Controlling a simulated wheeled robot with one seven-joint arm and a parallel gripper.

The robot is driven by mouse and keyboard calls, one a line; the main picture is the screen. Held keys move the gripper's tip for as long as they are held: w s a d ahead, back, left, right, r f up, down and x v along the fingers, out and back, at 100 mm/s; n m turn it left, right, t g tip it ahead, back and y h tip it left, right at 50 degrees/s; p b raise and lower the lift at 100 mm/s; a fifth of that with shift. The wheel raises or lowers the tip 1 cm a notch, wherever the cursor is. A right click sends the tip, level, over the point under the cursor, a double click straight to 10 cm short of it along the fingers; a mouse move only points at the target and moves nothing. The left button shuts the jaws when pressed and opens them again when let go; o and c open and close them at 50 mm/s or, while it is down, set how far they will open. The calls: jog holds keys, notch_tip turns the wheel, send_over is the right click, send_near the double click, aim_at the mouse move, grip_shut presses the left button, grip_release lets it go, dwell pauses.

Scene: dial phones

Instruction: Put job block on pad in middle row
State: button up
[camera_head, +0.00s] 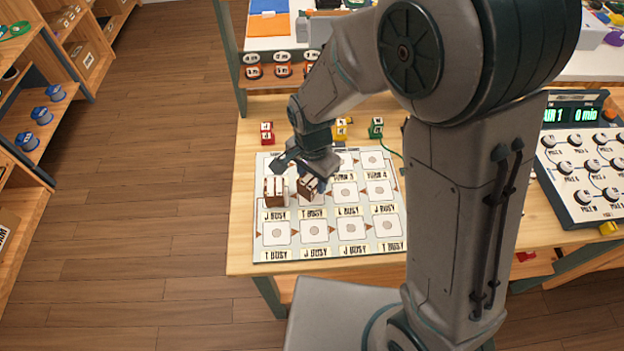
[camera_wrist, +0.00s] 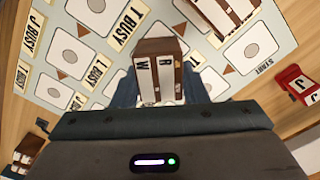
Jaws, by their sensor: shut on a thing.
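My gripper (camera_head: 308,174) is shut on a brown-and-white block (camera_head: 309,188), over the left half of the white board (camera_head: 331,256). In the wrist view the held block (camera_wrist: 160,72) sits between the fingertips, showing the letters W and R. The board has rows of square pads with grey dots and BUSY labels. The pad below the held block is hidden. I cannot tell whether the block touches the board.
Red blocks (camera_head: 267,133), a yellow block (camera_head: 341,129) and a green block (camera_head: 376,128) stand behind the board. A dial panel (camera_head: 585,165) lies at the right. My arm covers part of the table right of the board.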

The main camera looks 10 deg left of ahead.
aim_at(312, 177)
jog(key=shift+f, duration=0.9)
jog(key=shift+f, duration=0.15)
jog(key=o, duration=1)
notch_tip(312, 177, up, 12)
jog(key=shift+r, duration=0.2)
